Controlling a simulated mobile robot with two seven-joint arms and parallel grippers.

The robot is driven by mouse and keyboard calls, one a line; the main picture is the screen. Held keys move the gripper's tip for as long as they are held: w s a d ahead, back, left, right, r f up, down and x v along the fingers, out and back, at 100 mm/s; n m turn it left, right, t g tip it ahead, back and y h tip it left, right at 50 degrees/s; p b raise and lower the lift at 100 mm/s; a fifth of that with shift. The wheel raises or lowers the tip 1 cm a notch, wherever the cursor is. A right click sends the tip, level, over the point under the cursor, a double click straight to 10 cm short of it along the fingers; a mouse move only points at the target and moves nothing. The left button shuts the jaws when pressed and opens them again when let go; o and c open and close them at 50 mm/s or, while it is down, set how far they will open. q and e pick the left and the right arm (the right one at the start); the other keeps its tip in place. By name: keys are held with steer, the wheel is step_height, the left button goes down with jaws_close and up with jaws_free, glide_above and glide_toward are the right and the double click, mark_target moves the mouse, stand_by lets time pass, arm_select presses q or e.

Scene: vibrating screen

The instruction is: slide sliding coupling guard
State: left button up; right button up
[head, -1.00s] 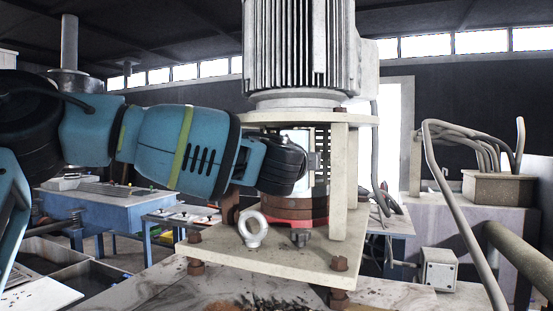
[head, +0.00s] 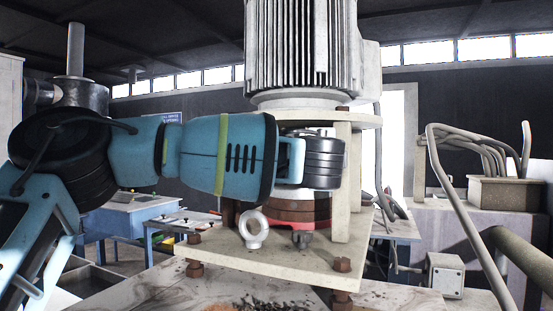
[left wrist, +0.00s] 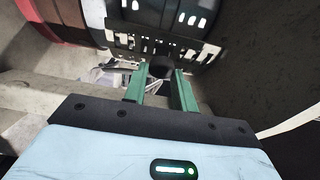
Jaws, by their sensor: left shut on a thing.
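The coupling guard (left wrist: 170,46) is a slotted, perforated curved cover at the top of the left wrist view. A dark knob (left wrist: 160,66) projects from it. My left gripper (left wrist: 161,82) has two green fingers, shut on this knob. In the head view my left arm comes in from the left, and its wrist (head: 322,162) lies in front of the space under the motor (head: 300,52). My right gripper is in neither view.
A light post (head: 342,185) of the motor stand rises close by the wrist. The stand's base plate (head: 270,262) carries an eye bolt (head: 253,230) and several rusty bolts. Thick pipes and cables (head: 455,200) stand at the right.

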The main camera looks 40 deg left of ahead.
arm_select(q)
steer(key=o, duration=1)
steer(key=shift+w+d, duration=0.25)
steer(key=shift+d, duration=0.15)
steer(key=shift+c, duration=0.2)
steer(key=shift+s, duration=0.15)
steer(key=v, duration=0.5)
steer(key=shift+s, duration=0.4)
